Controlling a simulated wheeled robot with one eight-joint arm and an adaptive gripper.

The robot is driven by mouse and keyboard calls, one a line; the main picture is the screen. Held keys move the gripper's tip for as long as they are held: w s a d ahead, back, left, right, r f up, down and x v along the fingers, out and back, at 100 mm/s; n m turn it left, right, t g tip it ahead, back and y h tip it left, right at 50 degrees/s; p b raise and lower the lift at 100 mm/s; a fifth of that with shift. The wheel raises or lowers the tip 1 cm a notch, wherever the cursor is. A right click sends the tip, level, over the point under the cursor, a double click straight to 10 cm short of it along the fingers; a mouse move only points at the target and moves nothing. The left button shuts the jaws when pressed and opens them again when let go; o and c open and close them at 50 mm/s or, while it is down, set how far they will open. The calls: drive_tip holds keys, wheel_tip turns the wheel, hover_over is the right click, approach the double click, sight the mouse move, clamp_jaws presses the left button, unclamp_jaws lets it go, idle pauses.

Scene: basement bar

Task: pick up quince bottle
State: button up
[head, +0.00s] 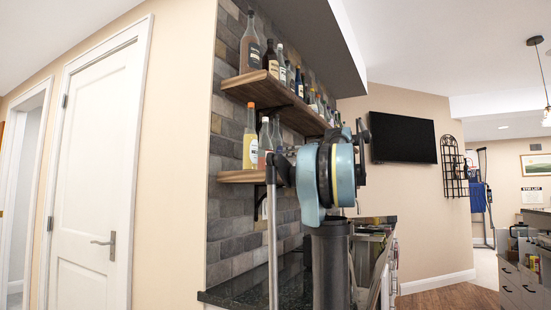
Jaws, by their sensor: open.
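A bottle with yellow contents and an orange cap (250,142) stands upright on the left end of the lower wooden shelf in the head view. It may be the quince bottle, but its label is too small to read. A bottle with reddish contents (265,143) stands just right of it. More bottles stand on the upper shelf, among them a brownish one (250,48) at the left end. My arm rises in front of the shelves and hides part of the lower one. I cannot make out my gripper's fingertips in this view.
The upper shelf (262,88) and lower shelf (240,177) are fixed to a grey tiled wall. A dark counter (240,290) lies below them. A closed white door (95,180) is at left. A television (403,138) hangs behind. Wooden floor shows at lower right.

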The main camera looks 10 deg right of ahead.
sight(276, 157)
drive_tip(key=x, duration=0.7)
drive_tip(key=shift+a+x, duration=0.25)
drive_tip(key=shift+x, duration=2.4)
drive_tip(key=shift+s+f, duration=0.1)
drive_tip(key=shift+s, duration=0.1)
drive_tip(key=c, duration=1.4)
